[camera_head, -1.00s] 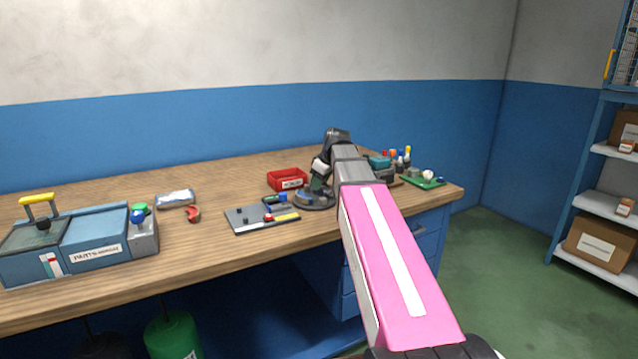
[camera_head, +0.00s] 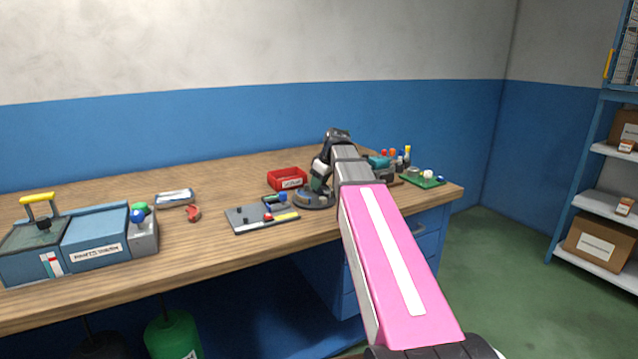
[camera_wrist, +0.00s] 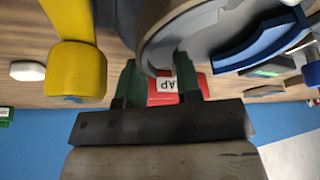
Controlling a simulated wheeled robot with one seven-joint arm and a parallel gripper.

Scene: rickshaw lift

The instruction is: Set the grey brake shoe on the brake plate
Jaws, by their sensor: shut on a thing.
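My gripper (camera_head: 318,183) is over the round dark grey brake plate (camera_head: 322,206) on the workbench. In the wrist view its two green fingers (camera_wrist: 157,62) are shut on the grey brake shoe (camera_wrist: 153,35), a curved grey piece with a paler rim. The plate (camera_wrist: 228,15) shows beside and behind the shoe there. In the head view the shoe (camera_head: 302,198) is low at the plate's left side. I cannot tell whether it rests on the plate or hangs just above it. My wrist hides part of the plate.
A red bin (camera_head: 287,179) is behind. A yellow-ended object (camera_wrist: 77,70) stands close to my fingers. Tools and a green board (camera_head: 424,181) are right.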

